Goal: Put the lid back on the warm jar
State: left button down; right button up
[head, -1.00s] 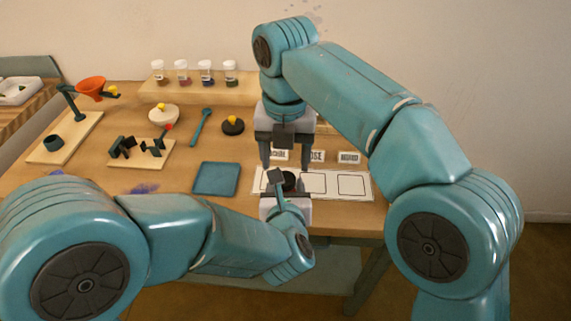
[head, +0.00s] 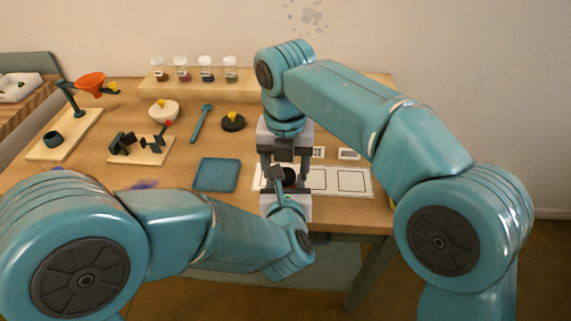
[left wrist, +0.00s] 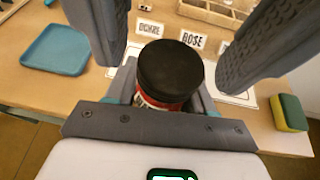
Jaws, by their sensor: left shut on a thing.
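A small jar with a red band (left wrist: 160,103) stands upright in the left wrist view. A black lid (left wrist: 170,68) sits on its top and looks level; whether it is fully seated I cannot tell. In the head view the black lid (head: 289,175) shows between my grippers. My left gripper (head: 287,192) is shut on the jar from the near side. My right gripper (head: 286,178) comes down from above. Its two fingers are spread on either side of the lid, apart from it, and hold nothing.
A white card with outlined squares (head: 352,182) lies under the jar, with name cards behind. A blue tray (head: 216,175) is to the left. A yellow-green sponge (left wrist: 290,112) lies at right in the wrist view. Stands, a spatula (head: 201,124) and shelved jars (head: 206,69) are farther back.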

jog(key=shift+r, duration=2.25)
jog(key=o, duration=0.6)
jog(key=shift+c, duration=0.2)
